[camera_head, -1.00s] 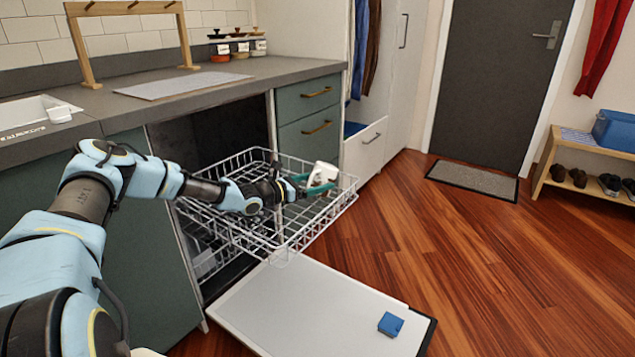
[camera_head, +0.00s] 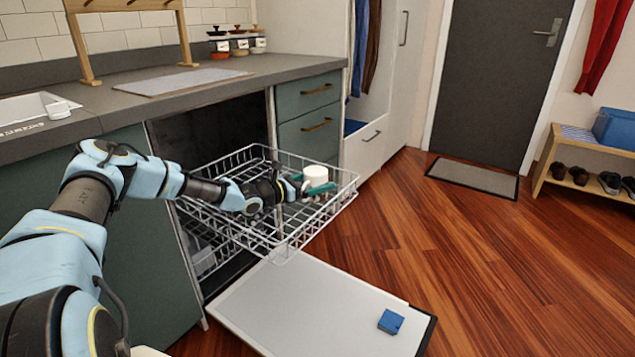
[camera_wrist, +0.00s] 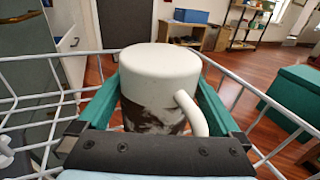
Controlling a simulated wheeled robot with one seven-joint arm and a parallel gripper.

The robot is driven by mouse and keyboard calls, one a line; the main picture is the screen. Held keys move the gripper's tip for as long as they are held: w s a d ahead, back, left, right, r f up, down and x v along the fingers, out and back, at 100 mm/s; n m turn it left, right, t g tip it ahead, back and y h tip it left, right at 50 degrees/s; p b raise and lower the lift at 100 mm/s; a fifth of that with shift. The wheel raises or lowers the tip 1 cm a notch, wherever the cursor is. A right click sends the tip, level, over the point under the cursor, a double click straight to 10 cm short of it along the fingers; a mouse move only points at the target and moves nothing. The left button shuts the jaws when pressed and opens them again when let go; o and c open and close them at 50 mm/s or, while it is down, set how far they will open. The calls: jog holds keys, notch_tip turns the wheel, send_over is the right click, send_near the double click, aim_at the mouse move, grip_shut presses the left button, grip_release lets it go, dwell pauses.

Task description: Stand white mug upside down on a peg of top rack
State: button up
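The white mug (camera_head: 315,172) is over the far right part of the pulled-out top rack (camera_head: 290,243) of the dishwasher. In the wrist view the mug (camera_wrist: 160,72) is upside down, with its flat closed base up, a dark pattern on its side and its handle at the right. My gripper (camera_head: 319,187) has its green fingers on both sides of the mug, and they appear closed on it. In the wrist view my gripper (camera_wrist: 163,95) hides part of the mug's sides. The mug's rim and the peg under it are hidden, so contact with the rack cannot be told.
White rack wires (camera_wrist: 45,95) surround the gripper. The dishwasher door (camera_head: 300,305) lies open below, with a blue block (camera_head: 391,322) on it. Drawers (camera_head: 310,115) stand behind the rack. The wood floor (camera_head: 440,250) at the right is clear.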

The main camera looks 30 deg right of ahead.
notch_tip(320, 180, up, 10)
jog(key=shift+p, duration=0.35)
dwell(0.7)
